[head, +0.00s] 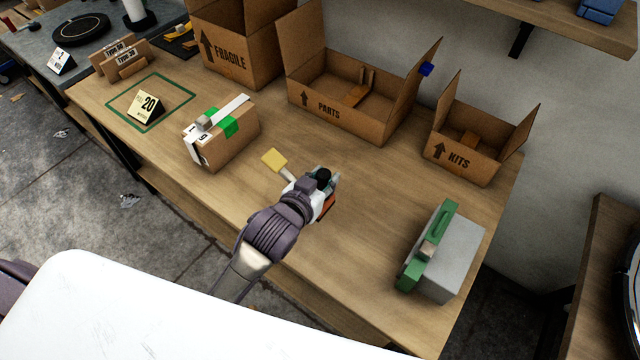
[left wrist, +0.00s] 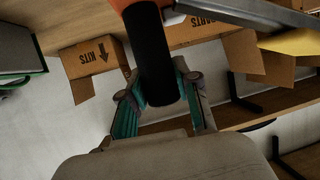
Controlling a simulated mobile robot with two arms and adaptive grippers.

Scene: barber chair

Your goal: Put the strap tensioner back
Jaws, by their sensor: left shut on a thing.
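My left gripper (head: 326,187) is over the middle of the wooden workbench, its jaws around a tool with a black cylindrical grip. The tool, apparently the strap tensioner (left wrist: 155,60), shows its black grip between the fingers and an orange part above it in the left wrist view. In the head view the gripper and wrist hide most of it, and I cannot tell whether it touches the bench. A green rectangular outline (head: 113,117) lies on the bench at the left, with a tent card marked 20 (head: 147,105) inside it. My right gripper is not in view.
A yellow flat piece (head: 273,160) is beside the gripper. A strapped carton (head: 231,143) stands to its left. Open FRAGILE (head: 232,70), PARTS (head: 345,115) and KITS (head: 468,162) boxes line the back. A green-and-grey case (head: 455,255) stands at the right.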

